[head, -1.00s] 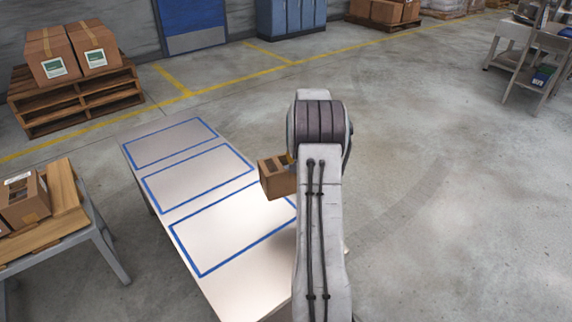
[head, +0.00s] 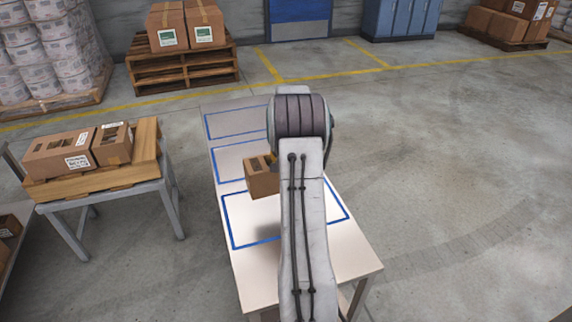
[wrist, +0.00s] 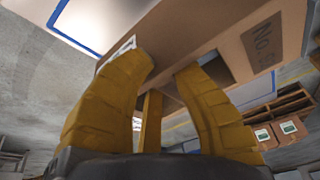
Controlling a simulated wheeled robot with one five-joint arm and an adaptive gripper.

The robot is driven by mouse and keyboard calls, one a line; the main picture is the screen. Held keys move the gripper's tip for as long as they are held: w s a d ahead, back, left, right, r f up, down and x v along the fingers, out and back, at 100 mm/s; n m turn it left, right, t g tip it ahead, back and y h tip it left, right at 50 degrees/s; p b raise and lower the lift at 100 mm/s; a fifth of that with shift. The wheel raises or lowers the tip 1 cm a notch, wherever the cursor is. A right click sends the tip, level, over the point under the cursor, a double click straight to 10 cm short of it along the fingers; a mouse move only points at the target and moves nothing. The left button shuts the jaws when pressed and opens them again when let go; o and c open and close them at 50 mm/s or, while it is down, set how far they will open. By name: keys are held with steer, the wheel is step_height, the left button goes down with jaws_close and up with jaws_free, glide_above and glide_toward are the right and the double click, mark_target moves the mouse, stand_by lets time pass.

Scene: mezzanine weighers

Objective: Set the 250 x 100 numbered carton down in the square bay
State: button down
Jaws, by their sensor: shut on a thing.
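My gripper (wrist: 165,68) has yellow fingers shut on a brown cardboard carton (wrist: 222,40) with a dark printed number label, only partly readable. In the head view the held carton (head: 262,183) shows left of my arm, over the pale table (head: 258,272); the arm hides part of it and most of the gripper. Three blue-outlined bays lie on the table: a far one (head: 235,124), a middle one (head: 231,165) and a near one (head: 252,222). The near bay looks the deepest; my arm crosses it. The carton appears above the table, around the middle and near bays.
A side table (head: 100,196) at left carries a wooden board with cartons (head: 62,155). Blue cabinets (head: 400,18) stand at the back.

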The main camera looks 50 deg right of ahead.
steer(key=shift+f+b, duration=3.1)
steer(key=shift+f, duration=2.6)
steer(key=shift+f, duration=0.3)
steer(key=c, duration=1)
jaws_free()
steer(key=v, duration=1.2)
